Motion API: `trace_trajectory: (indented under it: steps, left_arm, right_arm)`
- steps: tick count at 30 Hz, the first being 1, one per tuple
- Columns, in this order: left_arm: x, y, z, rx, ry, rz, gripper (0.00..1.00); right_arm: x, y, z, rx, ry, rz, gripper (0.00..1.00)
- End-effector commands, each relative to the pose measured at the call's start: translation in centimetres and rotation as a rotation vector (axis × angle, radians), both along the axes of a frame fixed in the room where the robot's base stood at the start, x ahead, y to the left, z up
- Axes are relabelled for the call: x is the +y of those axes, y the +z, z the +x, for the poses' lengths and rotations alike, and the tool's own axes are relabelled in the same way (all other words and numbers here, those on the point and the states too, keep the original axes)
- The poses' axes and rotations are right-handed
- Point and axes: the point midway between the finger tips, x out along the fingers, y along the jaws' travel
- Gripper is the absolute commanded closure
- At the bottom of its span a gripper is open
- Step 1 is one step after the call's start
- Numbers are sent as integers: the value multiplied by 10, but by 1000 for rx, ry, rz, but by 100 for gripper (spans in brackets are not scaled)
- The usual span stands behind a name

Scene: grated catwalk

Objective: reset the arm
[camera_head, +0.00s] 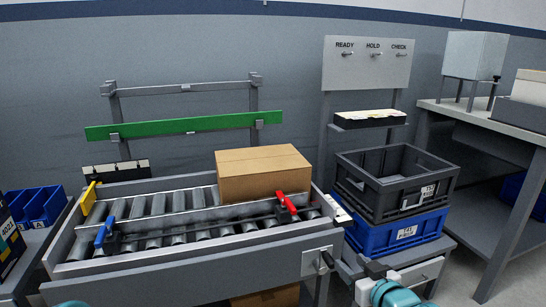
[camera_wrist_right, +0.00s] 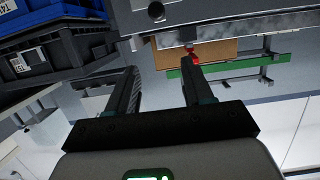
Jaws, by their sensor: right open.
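My right gripper (camera_head: 374,270) is at the bottom right in the head view, in front of the bench's lower right side, partly cut off by the frame edge. In the right wrist view my right gripper (camera_wrist_right: 160,78) shows two dark fingers spread apart with nothing between them. It touches nothing that I can see. A small teal piece of my left arm shows at the bottom left edge in the head view; my left gripper is not visible.
A roller conveyor (camera_head: 183,273) carries a cardboard box (camera_head: 262,172), with red (camera_head: 287,203), blue (camera_head: 104,232) and yellow (camera_head: 88,197) levers. A green bar (camera_head: 185,126) spans behind. Open floor lies at right.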

Motion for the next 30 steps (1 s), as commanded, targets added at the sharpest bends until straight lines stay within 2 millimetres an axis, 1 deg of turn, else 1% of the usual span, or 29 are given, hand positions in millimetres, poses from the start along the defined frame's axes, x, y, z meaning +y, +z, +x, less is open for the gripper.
trace_trajectory:
  steps: [1, 5, 6, 8, 9, 11, 12, 14, 15, 17, 18, 22, 23, 24, 26, 27, 28, 30]
  left_arm:
    - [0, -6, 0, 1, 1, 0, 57]
    - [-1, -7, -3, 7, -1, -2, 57]
    - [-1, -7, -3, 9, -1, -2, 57]
    - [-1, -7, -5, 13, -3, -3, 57]
    - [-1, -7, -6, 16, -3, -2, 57]
    - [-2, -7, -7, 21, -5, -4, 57]
    - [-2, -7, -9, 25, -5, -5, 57]
    - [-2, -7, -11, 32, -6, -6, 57]
    - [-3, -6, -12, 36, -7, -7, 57]
    - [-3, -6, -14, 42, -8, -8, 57]
    - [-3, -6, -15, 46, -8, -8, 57]
    - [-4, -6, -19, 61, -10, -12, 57]
    - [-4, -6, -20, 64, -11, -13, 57]
    - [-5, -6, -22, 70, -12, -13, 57]
    - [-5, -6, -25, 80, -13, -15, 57]
    - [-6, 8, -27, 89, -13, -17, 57]
    - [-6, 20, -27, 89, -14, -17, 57]
    - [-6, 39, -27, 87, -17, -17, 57]
  right_arm:
    - [-4, -39, -2, 66, -6, 1, 49]
    - [-2, -98, -17, 194, -12, 18, 49]
    - [-1, -118, -25, 243, -16, 26, 49]
    - [0, -150, -40, 325, -25, 41, 49]
    - [1, -174, -53, 392, -34, 53, 49]
    - [4, -209, -77, 500, -49, 74, 49]
    - [6, -232, -95, 575, -61, 89, 49]
    - [9, -263, -126, 691, -80, 110, 49]
    - [12, -279, -145, 762, -95, 124, 49]
    - [15, -300, -174, 863, -114, 141, 49]
    - [18, -312, -194, 928, -128, 152, 49]
    - [25, -337, -252, 1116, -172, 180, 49]
    - [27, -340, -265, 1158, -183, 185, 49]
    - [29, -343, -282, 1212, -198, 192, 49]
    - [30, -343, -307, 1298, -236, 206, 49]
    - [30, -329, -312, 1329, -261, 218, 49]
    - [30, -316, -310, 1322, -257, 216, 49]
    - [30, -299, -310, 1322, -252, 214, 49]
